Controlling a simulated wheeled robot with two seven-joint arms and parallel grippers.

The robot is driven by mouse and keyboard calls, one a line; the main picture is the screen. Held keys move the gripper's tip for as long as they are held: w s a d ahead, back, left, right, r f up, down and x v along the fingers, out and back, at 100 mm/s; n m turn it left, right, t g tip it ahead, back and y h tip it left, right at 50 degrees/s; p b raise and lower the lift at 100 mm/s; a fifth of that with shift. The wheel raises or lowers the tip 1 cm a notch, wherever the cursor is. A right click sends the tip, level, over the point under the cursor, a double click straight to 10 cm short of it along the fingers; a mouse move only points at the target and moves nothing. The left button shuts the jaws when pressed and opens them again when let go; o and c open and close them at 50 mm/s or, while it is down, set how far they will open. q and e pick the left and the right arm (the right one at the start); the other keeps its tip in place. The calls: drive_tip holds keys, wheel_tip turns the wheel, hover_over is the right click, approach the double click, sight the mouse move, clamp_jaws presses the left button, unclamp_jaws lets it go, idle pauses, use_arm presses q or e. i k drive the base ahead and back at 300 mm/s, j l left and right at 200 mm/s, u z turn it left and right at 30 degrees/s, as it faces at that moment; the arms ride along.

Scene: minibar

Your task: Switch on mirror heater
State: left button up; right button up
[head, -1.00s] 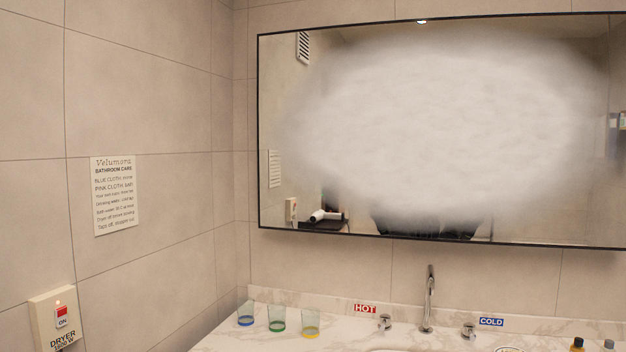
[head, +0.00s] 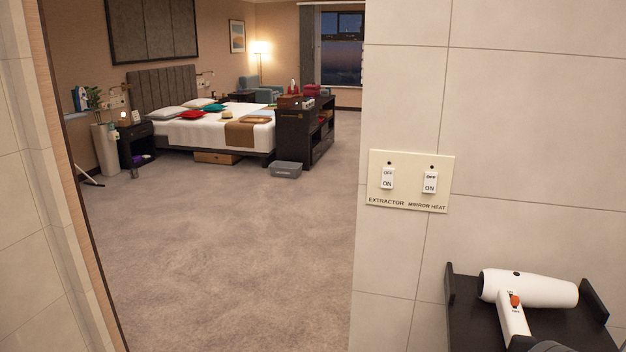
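A cream switch plate (head: 409,203) is fixed on the tiled wall right of the doorway. It carries two white rocker switches marked OFF above and ON below. The right one, the mirror heat switch (head: 430,182), has "MIRROR HEAT" printed under it. The left one, the extractor switch (head: 387,178), has "EXTRACTOR" under it. A small dark indicator sits above each switch, and neither looks lit. Which way the rockers are tipped is hard to tell. The mirror is out of view now. Neither of my grippers can be made out in the head view.
A white hair dryer (head: 527,288) with an orange switch lies on a dark tray (head: 470,310) at the lower right, below the plate. Left of the wall, an open doorway leads to a carpeted bedroom with a bed (head: 255,140) and dark cabinet (head: 296,135).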

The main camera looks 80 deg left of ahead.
sight(429, 178)
drive_tip(key=k+u, duration=0.15)
drive_tip(key=u, duration=1.95)
drive_tip(key=i, duration=0.05)
